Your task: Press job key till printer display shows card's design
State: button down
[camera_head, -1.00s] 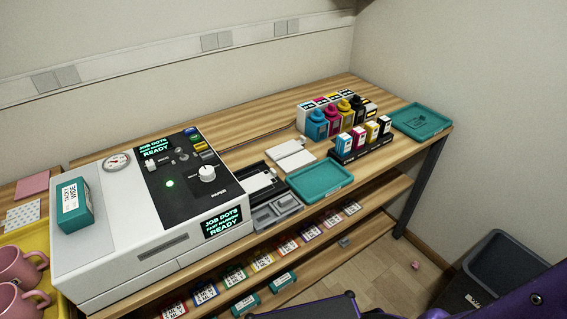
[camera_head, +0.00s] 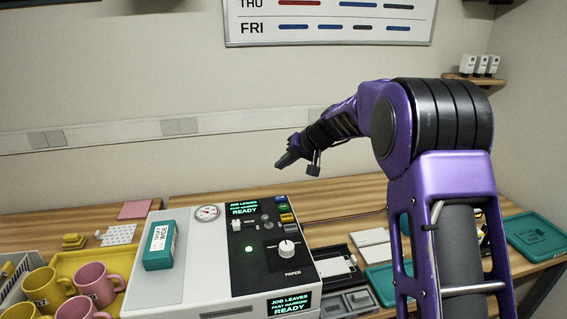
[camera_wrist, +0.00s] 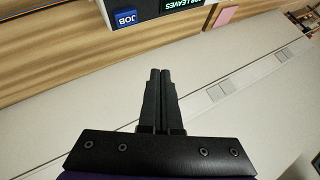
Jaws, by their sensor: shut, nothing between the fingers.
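The white printer (camera_head: 180,275) stands on the bench. Its upper display (camera_head: 243,209) reads JOB LEAVES, FAST NARROW, READY, and its front display (camera_head: 290,304) reads the same. The blue job key (camera_head: 280,198) is at the top right of the black panel. In the wrist view the key, marked JOB (camera_wrist: 125,18), lies beyond the fingertips, toward the top edge. My gripper (camera_head: 282,164) is shut and empty, raised above and behind the key, apart from it. Its closed fingers (camera_wrist: 160,71) also show in the wrist view. I cannot tell which item is the card.
A teal box (camera_head: 158,246) marked TACKY WIDE sits on the printer. A dotted white sheet (camera_head: 118,235) and a pink sheet (camera_head: 134,210) lie behind, left. Yellow and pink mugs (camera_head: 97,282) stand in a yellow tray (camera_head: 70,262). A teal tray (camera_head: 380,277) is right of the printer.

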aim_at(282, 199)
notch_tip(282, 199, down, 7)
jog(key=b, duration=0.5)
jog(key=shift+s+a+f+b, duration=0.1)
jog(key=shift+s+f+b, duration=0.05)
jog(key=shift+b, duration=0.15)
jog(key=shift+f+b, duration=0.4)
jog(key=shift+f, duration=0.1)
dwell(1.4)
jog(key=shift+f+b, duration=0.25)
jog(key=shift+b, duration=0.3)
jog(key=shift+f+b, duration=0.55)
dwell(0.5)
jog(key=shift+r, duration=0.1)
jog(key=shift+r+p, duration=0.45)
jog(key=shift+r, duration=0.4)
